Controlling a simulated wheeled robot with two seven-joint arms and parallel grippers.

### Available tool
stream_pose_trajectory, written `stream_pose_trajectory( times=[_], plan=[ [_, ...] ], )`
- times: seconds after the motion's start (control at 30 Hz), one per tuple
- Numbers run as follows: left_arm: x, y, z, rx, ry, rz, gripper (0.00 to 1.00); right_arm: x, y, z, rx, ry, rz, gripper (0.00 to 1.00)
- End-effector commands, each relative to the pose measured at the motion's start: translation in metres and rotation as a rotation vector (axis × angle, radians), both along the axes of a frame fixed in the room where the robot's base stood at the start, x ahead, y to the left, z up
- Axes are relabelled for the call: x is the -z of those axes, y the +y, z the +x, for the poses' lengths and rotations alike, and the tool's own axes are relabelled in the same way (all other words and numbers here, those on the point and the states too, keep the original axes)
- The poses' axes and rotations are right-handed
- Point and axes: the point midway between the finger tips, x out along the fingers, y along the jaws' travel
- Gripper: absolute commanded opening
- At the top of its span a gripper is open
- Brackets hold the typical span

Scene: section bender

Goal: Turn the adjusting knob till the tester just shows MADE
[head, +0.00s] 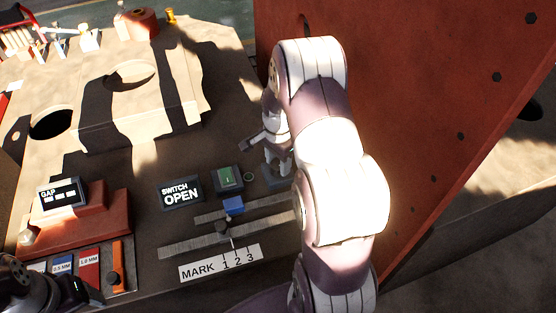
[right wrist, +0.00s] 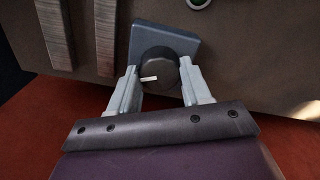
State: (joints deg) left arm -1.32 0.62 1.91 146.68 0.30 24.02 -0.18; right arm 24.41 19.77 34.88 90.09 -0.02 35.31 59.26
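The adjusting knob (right wrist: 157,68) is round and dark with a white pointer line aimed left, on a blue-grey block (right wrist: 178,38) in the right wrist view. My right gripper (right wrist: 160,78) has one finger on each side of it, both seeming to touch its rim. In the head view my right gripper (head: 275,152) is at this block (head: 277,180); the knob itself is hidden there. The tester display (head: 181,193) reads SWITCH OPEN. My left gripper (head: 80,290) is partly in view at the bottom left; its fingers are unclear.
A switch unit with a green top (head: 228,179) stands between display and knob block. Metal bars and a MARK 1 2 3 plate (head: 220,262) lie in front. A GAP display (head: 62,193) on a red block and coloured gauges (head: 88,268) are at left. A red panel (head: 430,100) rises at right.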

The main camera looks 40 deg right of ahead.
Motion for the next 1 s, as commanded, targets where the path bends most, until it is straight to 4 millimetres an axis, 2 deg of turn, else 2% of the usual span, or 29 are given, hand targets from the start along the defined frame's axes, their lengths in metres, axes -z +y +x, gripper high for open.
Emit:
stream_pose_trajectory(
  times=[0.13, 0.3, 0.57, 0.6, 0.67, 0.7, 1.0],
  plan=[
    [-0.001, 0.0, 0.0, 0.0, 0.0, 0.0, 0.74, -0.001, 0.0, 0.0, -0.002, -0.001, -0.001, 0.18],
    [-0.022, 0.0, 0.0, 0.0, 0.0, 0.0, 0.74, -0.006, 0.0, 0.0, -0.127, 0.001, 0.001, 0.18],
    [-0.019, 0.0, 0.0, 0.0, 0.0, 0.0, 0.74, -0.001, 0.0, 0.001, -0.159, -0.002, -0.002, 0.18],
    [-0.019, 0.0, 0.0, 0.0, 0.0, 0.0, 0.74, -0.001, -0.001, 0.001, -0.159, -0.002, -0.002, 0.52],
    [-0.019, 0.0, 0.0, 0.0, 0.0, 0.0, 0.74, -0.001, -0.001, 0.001, -0.158, -0.002, -0.002, 0.71],
    [-0.019, 0.0, 0.0, 0.0, 0.0, 0.0, 0.74, -0.001, 0.0, 0.001, -0.158, -0.002, -0.001, 0.74],
    [-0.019, 0.0, 0.0, 0.0, 0.0, 0.0, 0.74, -0.005, 0.0, 0.001, -0.158, -0.002, -0.001, 0.74]
  ],
)
